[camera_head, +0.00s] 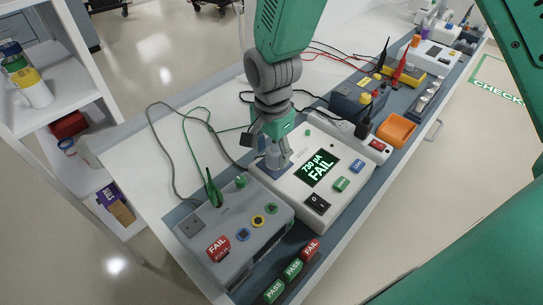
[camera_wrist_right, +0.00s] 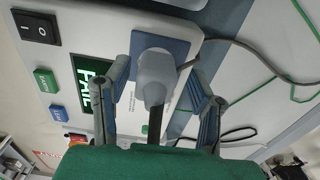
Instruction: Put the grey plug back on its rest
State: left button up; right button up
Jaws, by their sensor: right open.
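The grey plug (camera_wrist_right: 154,76) sits over a blue square (camera_wrist_right: 172,47) on the white tester in the right wrist view. In the head view the plug (camera_head: 276,158) shows partly below my right gripper (camera_head: 269,148), at the tester's left end. My right gripper (camera_wrist_right: 157,72) is open, with one finger on each side of the plug and gaps visible between. Whether the plug is fully seated is hard to tell. The white tester (camera_head: 346,193) has a screen (camera_head: 320,168) reading FAIL. My left gripper is not in view.
A grey box (camera_head: 237,225) with a green clip (camera_head: 212,190) stands in front of the tester. Grey and green cables (camera_head: 160,150) loop on the bench to the left. An orange tray (camera_head: 396,131) and other instruments stand further right. PASS and FAIL blocks (camera_head: 293,270) lie in front.

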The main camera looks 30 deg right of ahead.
jog(key=shift+s+d+p, duration=0.15)
jog(key=shift+d+p, duration=0.3)
jog(key=shift+d, duration=0.2)
jog(key=shift+a, duration=0.45)
grip_shut()
